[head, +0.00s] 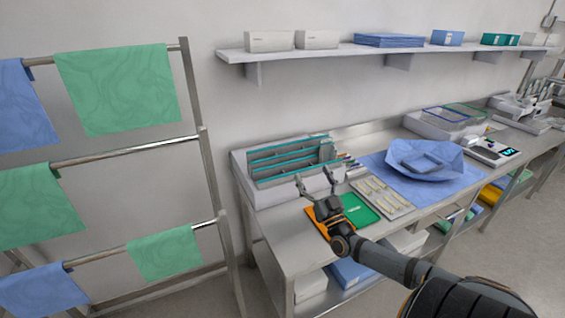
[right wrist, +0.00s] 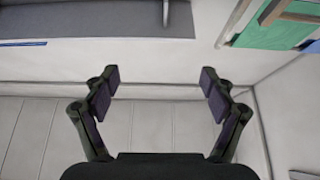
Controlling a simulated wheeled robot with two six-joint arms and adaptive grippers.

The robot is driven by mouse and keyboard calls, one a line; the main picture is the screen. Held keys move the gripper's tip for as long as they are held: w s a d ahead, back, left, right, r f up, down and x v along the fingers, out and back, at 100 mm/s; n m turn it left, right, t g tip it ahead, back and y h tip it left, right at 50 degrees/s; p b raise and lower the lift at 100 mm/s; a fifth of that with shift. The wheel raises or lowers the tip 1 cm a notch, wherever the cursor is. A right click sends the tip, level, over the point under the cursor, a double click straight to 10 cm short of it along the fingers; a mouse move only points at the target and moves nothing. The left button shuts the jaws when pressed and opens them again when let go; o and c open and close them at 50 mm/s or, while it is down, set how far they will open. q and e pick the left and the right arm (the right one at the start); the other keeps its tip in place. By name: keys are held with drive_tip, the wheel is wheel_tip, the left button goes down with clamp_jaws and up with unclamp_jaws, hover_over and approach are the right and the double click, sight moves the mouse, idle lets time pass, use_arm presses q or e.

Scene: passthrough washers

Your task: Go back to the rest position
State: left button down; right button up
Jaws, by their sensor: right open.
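My right gripper (head: 316,184) is open and empty in the head view, raised above the left end of the steel counter (head: 285,237). It is in front of the grey divided rack (head: 262,190) and over an orange item (head: 318,222) on the counter. In the right wrist view the two fingers of the right gripper (right wrist: 160,85) stand wide apart with nothing between them. My left gripper is not in view.
A green mat (head: 358,208), a tray of small tools (head: 382,195) and a blue wrapped bundle (head: 425,160) lie along the counter. A shelf (head: 350,51) with boxes hangs above. A rail rack (head: 205,150) with green and blue cloths stands left.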

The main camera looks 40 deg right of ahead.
drive_tip(key=w+a+f+n+g+y, duration=0.1)
drive_tip(key=a+f+n+g+y, duration=0.1)
drive_tip(key=a+f+y, duration=0.4)
drive_tip(key=w+a+f+n+g+y, duration=0.1)
drive_tip(key=a+f+n+g+y, duration=0.15)
drive_tip(key=a, duration=0.65)
drive_tip(key=s+a+f+n+g, duration=0.1)
drive_tip(key=s+a+f+g, duration=0.25)
drive_tip(key=a+f, duration=0.2)
drive_tip(key=s+a+f+n+g, duration=0.1)
drive_tip(key=s+a+f+g, duration=0.25)
drive_tip(key=a, duration=0.25)
drive_tip(key=s+d+f+m+g+h, duration=0.1)
drive_tip(key=s+g+h, duration=0.1)
drive_tip(key=s+g, duration=0.35)
drive_tip(key=s+d+f+m+g+h, duration=0.1)
drive_tip(key=s+m+g+h, duration=0.1)
drive_tip(key=s, duration=0.7)
wheel_tip(320, 180, down, 25)
drive_tip(key=s+d+g, duration=0.1)
drive_tip(key=d+g, duration=0.1)
drive_tip(key=s+d+f+g+b, duration=0.1)
drive_tip(key=s+f, duration=1.8)
drive_tip(key=s, duration=0.1)
drive_tip(key=shift+d+f, duration=0.15)
drive_tip(key=shift+d, duration=0.2)
drive_tip(key=shift+m+y, duration=0.25)
